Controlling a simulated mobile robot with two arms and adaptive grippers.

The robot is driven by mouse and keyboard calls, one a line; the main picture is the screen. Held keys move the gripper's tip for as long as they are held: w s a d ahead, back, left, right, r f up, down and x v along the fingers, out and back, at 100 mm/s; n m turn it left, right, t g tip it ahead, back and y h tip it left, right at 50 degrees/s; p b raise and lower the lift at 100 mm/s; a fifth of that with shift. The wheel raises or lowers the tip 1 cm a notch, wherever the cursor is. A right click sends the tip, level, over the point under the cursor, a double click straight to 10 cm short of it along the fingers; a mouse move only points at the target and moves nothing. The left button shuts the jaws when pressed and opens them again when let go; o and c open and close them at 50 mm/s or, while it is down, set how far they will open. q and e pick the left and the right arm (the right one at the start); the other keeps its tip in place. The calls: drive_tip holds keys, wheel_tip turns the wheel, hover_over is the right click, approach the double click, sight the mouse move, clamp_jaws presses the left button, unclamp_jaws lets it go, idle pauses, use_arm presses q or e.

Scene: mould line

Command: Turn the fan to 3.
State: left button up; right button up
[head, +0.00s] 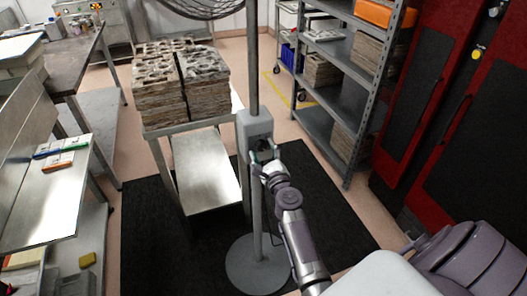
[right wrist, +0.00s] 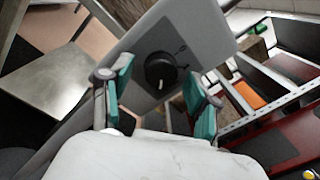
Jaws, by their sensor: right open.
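The fan's wire cage (head: 205,8) shows at the top edge of the head view, on a grey pole (head: 252,60) with a round base (head: 240,272). A grey control box (head: 257,124) sits partway up the pole. In the right wrist view the box (right wrist: 205,30) carries a round black knob (right wrist: 160,74) with a white pointer mark on a dark panel. My right gripper (head: 263,160) is at the box; its open teal-padded fingers (right wrist: 158,80) stand either side of the knob, apart from it. The numbers are too small to read. My left gripper is out of view.
A metal table with stacked moulds (head: 165,125) stands left of the pole. A grey shelf rack (head: 345,105) and red cabinets (head: 432,90) stand right. A steel bench (head: 50,200) is at left. A black mat (head: 150,240) lies below the fan.

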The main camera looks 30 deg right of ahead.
drive_tip(key=v, duration=0.7)
drive_tip(key=shift+s, duration=0.25)
drive_tip(key=shift+a, duration=0.1)
